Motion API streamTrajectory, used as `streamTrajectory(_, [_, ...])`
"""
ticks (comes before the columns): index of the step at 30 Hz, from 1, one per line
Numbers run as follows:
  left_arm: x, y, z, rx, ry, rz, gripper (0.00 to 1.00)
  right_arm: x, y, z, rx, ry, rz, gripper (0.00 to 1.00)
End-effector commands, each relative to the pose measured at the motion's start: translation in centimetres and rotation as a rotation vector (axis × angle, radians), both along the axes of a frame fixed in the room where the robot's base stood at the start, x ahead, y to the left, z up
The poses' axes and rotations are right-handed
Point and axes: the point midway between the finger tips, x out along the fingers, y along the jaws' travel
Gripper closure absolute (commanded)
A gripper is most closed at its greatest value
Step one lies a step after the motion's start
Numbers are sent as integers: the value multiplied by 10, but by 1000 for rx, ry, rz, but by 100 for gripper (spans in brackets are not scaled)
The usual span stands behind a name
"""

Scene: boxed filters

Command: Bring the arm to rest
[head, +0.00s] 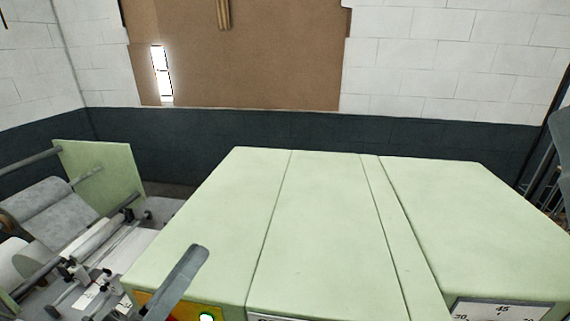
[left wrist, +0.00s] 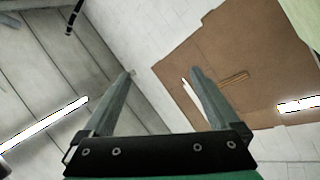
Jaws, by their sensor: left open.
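My left gripper (left wrist: 160,74) is open in the left wrist view, with its two grey fingers wide apart and nothing between them. The wrist camera looks past the fingers toward the ceiling and walls. In the head view one grey finger of the left gripper (head: 178,283) shows at the bottom, in front of the green machine (head: 325,220). The rest of that gripper is cut off by the lower edge. I see no right gripper in either view.
A roller unit (head: 95,240) with a green side plate (head: 105,175) stands at the left. The green machine has a lit green button (head: 207,317) and a dial plate (head: 502,309) on its front. Dark structures show at the right edge. The air above the machine is clear.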

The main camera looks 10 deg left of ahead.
Motion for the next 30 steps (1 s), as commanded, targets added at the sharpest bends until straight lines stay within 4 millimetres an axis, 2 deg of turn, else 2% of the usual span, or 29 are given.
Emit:
streamTrajectory(1, [-6,-15,39,68,-104,30,5,0,0,0,0,0,0,0])
streamTrajectory(4, [-22,-31,104,183,-286,146,5,0,0,0,0,0,0,0])
streamTrajectory(7, [-45,-33,160,274,-446,315,5,0,0,0,0,0,0,0])
streamTrajectory(9, [-62,-20,193,337,-535,490,5,0,0,0,0,0,0,0])
streamTrajectory(11, [-69,4,205,409,-557,671,5,0,0,0,0,0,0,0])
streamTrajectory(13, [-65,27,199,545,-525,870,5,0,0,0,0,0,0,0])
streamTrajectory(15, [-65,24,245,544,-531,856,5,1,0,44,0,2,0,0])
streamTrajectory(24, [-64,24,351,542,-527,851,5,0,0,153,0,-1,0,0])
streamTrajectory(27, [-63,24,370,542,-527,851,5,0,0,172,0,-1,0,0])
streamTrajectory(30, [-63,24,374,541,-526,851,5,0,0,176,0,0,0,0])
